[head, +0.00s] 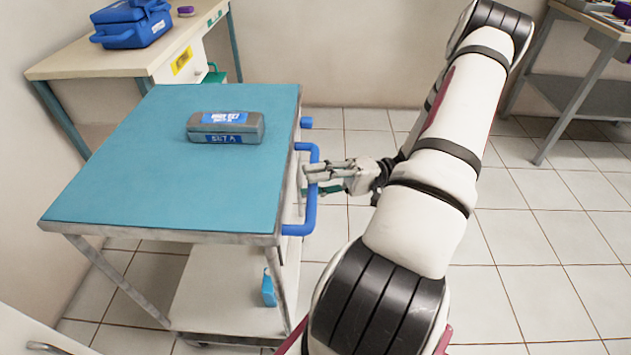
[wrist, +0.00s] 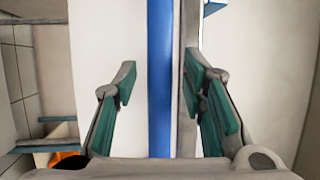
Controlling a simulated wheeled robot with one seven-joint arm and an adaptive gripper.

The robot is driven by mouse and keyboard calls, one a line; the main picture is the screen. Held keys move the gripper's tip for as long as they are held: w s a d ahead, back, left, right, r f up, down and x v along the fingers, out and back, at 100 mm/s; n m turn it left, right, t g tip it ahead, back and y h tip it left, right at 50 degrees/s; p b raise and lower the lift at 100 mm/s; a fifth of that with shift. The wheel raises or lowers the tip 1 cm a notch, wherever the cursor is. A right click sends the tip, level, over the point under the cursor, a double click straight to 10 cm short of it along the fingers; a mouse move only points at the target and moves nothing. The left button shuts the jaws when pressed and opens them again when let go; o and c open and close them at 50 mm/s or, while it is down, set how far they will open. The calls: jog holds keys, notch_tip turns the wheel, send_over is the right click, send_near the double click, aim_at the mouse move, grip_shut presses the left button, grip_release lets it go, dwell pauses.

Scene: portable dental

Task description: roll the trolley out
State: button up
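The trolley (head: 150,170) has a blue-green top, grey metal edges and a pale lower shelf (head: 220,290). Its blue handle (head: 310,210) sticks out from the right side. A grey case (head: 226,128) with blue labels lies on the top. My gripper (head: 309,172) is at the handle, reaching in from the right. In the wrist view, the blue handle bar (wrist: 160,80) runs upright between the fingers of my open gripper (wrist: 160,85). A gap shows between the left finger and the bar. The right finger overlaps the grey trolley edge in view; contact cannot be told.
A desk (head: 80,62) with a blue case (head: 130,25) and a small purple item (head: 186,10) stands behind the trolley. A grey table (head: 560,95) is at the back right. A small blue item (head: 268,288) is on the lower shelf. The tiled floor (head: 520,240) at right is clear.

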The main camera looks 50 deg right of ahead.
jog(key=v, duration=1.2)
dwell(0.3)
jog(key=w+a+r+n+g+h, duration=0.2)
jog(key=w+a+r+g+h, duration=0.1)
jog(key=a+r+g, duration=0.45)
jog(key=w+a+r+n+g+h, duration=0.1)
jog(key=w+a+r+g+h, duration=0.2)
jog(key=a+r+g, duration=0.45)
jog(key=s+a+r+n+h, duration=0.1)
jog(key=s+a+r+h, duration=0.15)
jog(key=a, duration=0.25)
jog(key=s+a+r+h, duration=0.2)
jog(key=a+r+h, duration=0.1)
jog(key=a, duration=0.3)
jog(key=s+a+n+t+h, duration=0.1)
jog(key=s+a+t+h, duration=0.45)
jog(key=s, duration=0.35)
notch_tip(320, 180, up, 25)
jog(key=d+t+p, duration=0.1)
jog(key=t+p, duration=0.2)
jog(key=p, duration=2.1)
jog(key=shift+r, duration=0.2)
